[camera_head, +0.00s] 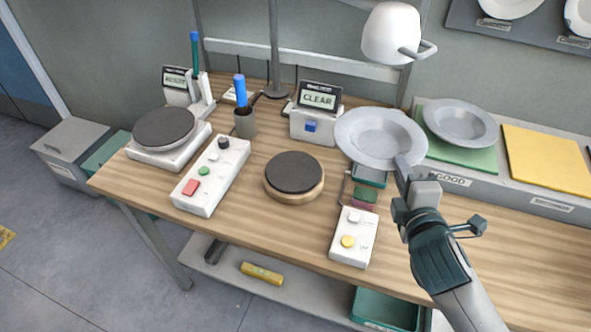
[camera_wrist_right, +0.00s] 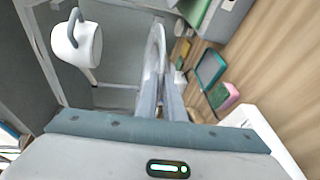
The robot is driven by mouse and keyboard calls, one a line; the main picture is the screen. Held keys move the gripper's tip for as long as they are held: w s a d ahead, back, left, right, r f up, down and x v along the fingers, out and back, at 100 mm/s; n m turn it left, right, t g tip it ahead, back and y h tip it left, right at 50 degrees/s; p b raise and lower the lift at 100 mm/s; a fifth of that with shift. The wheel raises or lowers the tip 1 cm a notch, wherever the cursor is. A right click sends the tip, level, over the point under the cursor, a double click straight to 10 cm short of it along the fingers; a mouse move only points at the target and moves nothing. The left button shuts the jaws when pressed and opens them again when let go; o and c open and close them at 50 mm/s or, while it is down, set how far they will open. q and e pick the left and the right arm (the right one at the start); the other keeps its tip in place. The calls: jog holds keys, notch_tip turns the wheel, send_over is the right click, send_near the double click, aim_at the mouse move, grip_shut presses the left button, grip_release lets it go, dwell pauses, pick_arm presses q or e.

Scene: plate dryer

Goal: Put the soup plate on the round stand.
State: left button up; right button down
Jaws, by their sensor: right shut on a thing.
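A grey soup plate (camera_head: 380,137) is held level above the table by my right gripper (camera_head: 403,168), which is shut on its near rim. In the right wrist view the plate (camera_wrist_right: 155,55) shows edge-on between the fingers (camera_wrist_right: 172,100). The round stand (camera_head: 294,176), a wooden disc with a dark top, is empty on the table, left of and nearer than the plate. Another grey soup plate (camera_head: 461,122) lies on the green mat (camera_head: 480,158) at the right. My left gripper is not in view.
A white button box (camera_head: 354,237) is right of the stand; a longer one (camera_head: 211,176) is left. A scale with a dark disc (camera_head: 165,128) stands far left. A cup with a blue marker (camera_head: 244,122), a CLEAR display box (camera_head: 316,122) and a lamp (camera_head: 391,34) are behind.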

jog(key=shift+a+r, duration=0.1)
jog(key=shift+r, duration=0.05)
jog(key=s+a+r+n+y+p, duration=0.1)
jog(key=s+a, duration=0.3)
jog(key=a, duration=0.5)
jog(key=shift+r+n+y+p, duration=0.15)
jog(key=shift+n+y+p, duration=0.35)
jog(key=shift+y+p, duration=0.25)
